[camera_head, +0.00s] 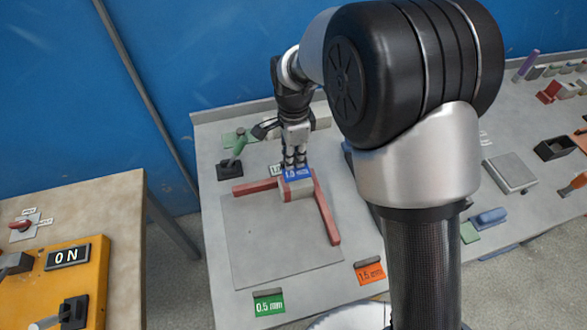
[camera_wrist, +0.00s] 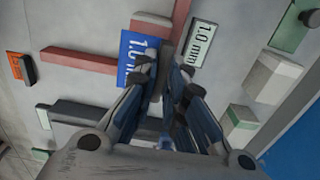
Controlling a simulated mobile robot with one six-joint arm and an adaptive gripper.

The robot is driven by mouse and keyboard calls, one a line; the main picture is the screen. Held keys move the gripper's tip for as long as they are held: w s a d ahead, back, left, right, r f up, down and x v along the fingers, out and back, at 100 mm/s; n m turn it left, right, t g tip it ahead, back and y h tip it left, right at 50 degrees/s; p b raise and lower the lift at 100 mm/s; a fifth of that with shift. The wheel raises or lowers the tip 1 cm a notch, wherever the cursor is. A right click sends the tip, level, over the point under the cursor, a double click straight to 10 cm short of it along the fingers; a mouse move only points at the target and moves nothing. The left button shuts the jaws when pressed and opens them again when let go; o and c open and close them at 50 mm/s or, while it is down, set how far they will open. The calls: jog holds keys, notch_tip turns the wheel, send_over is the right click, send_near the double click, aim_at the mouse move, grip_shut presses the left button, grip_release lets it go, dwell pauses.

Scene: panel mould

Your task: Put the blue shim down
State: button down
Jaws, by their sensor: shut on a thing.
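My gripper (camera_head: 295,161) points down and is shut on the shim's raised grip. In the wrist view the blue shim (camera_wrist: 134,50) shows beside my fingertips (camera_wrist: 164,72), which hide part of it. I cannot tell whether the shim touches the block. A white 1.0 mm label (camera_wrist: 203,43) lies beside the fingers, largely hidden in the head view.
The red bars (camera_head: 254,187) (camera_head: 327,215) meet near the block on a grey plate (camera_head: 265,250). A green 0.5 mm shim (camera_head: 268,307) and an orange 1.5 mm shim (camera_head: 370,274) lie at the front.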

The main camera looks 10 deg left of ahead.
jog(key=shift+f+b, duration=0.6)
jog(key=shift+f, duration=1.55)
jog(key=shift+f, duration=0.2)
jog(key=c, duration=1.7)
grip_release()
jog(key=shift+o, duration=0.2)
notch_tip(320, 180, up, 12)
jog(key=p, duration=0.3)
jog(key=shift+r, duration=0.25)
